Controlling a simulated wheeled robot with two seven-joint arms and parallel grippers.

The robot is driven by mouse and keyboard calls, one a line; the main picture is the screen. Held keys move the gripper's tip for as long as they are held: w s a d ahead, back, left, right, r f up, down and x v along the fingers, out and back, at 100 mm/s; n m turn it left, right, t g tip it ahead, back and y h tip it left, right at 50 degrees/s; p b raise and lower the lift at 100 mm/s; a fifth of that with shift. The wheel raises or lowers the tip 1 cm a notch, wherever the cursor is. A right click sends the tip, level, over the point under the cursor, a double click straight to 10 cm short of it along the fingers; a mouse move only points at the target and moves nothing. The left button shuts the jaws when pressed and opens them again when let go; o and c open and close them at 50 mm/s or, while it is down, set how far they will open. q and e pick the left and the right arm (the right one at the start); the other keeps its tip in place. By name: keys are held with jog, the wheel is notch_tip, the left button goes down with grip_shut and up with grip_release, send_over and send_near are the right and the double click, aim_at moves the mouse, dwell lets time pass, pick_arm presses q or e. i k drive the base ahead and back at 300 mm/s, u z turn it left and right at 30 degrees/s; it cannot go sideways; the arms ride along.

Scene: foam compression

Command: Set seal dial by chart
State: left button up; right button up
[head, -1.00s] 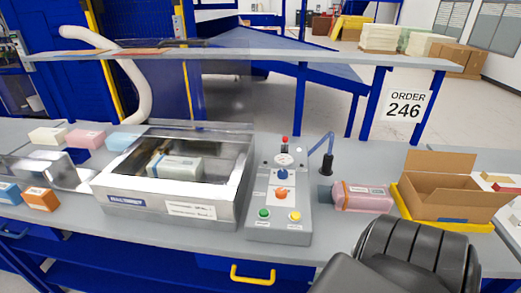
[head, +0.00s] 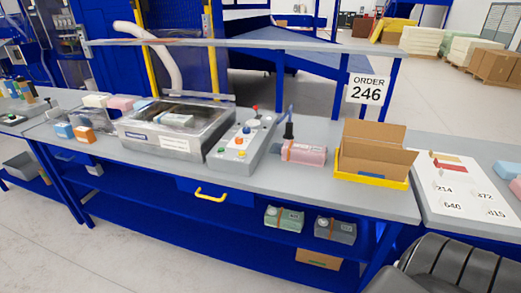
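The grey control box (head: 229,160) stands mid-table. It has a whitish round dial (head: 254,122) near its top, blue and orange knobs, and green and yellow buttons; the dial's marks are too small to read. The white chart (head: 440,172) lies on the table at the right, with coloured blocks or strips on it and the numbers 214, 472, 640 and 815. The order sign (head: 366,89) reads ORDER 246. A black ribbed part of my arm shows at the bottom right. Neither of my grippers is in view.
A metal sealer chamber (head: 160,145) holding a pack sits left of the control box. A pink pack (head: 304,152) and an open carton (head: 375,152) in a yellow tray (head: 372,180) stand right of it. An overhead shelf (head: 240,44) crosses behind. Packs lie on the lower shelf.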

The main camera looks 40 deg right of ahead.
aim_at(239, 140)
jog(key=z, duration=0.05)
jog(key=k, duration=0.15)
jog(key=z, duration=0.7)
